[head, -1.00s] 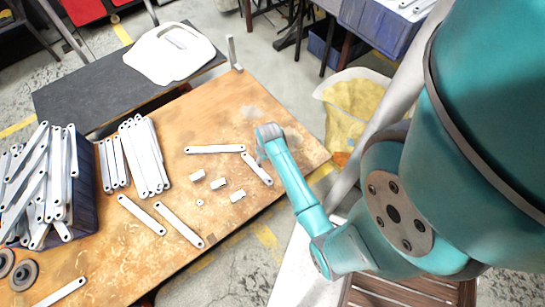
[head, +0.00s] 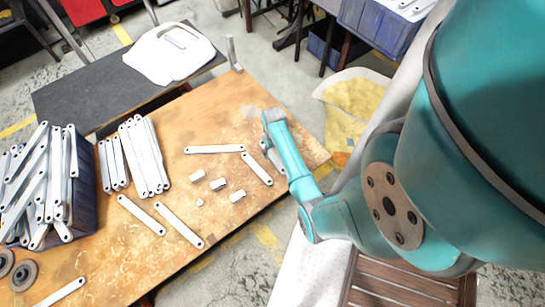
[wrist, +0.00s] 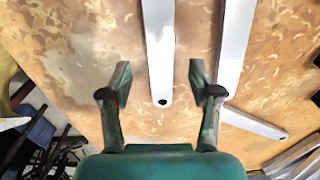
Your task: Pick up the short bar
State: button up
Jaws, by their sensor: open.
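A flat pale galvanized bar (wrist: 160,50), seemingly the short bar, lies on the wooden table. In the wrist view it runs from the top edge down between my fingers, its holed end towards my palm; its far end is out of view. My gripper (wrist: 159,72) is open, one finger on each side of the bar with a gap to both. In the head view my arm mostly hides the gripper and this bar near the table's right end. I cannot tell how high the fingertips are above the table.
A second bar (wrist: 235,40) lies close right of my right finger, its end by a third bar (wrist: 262,125). Small metal pieces (head: 218,184), loose bars (head: 180,226), bar stacks (head: 145,155) and a dark blue bin (head: 85,185) of bars stand further left.

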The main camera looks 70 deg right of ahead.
aim_at(272, 156)
jog(key=shift+w+f, duration=0.1)
jog(key=shift+f, duration=1.9)
grip_shut()
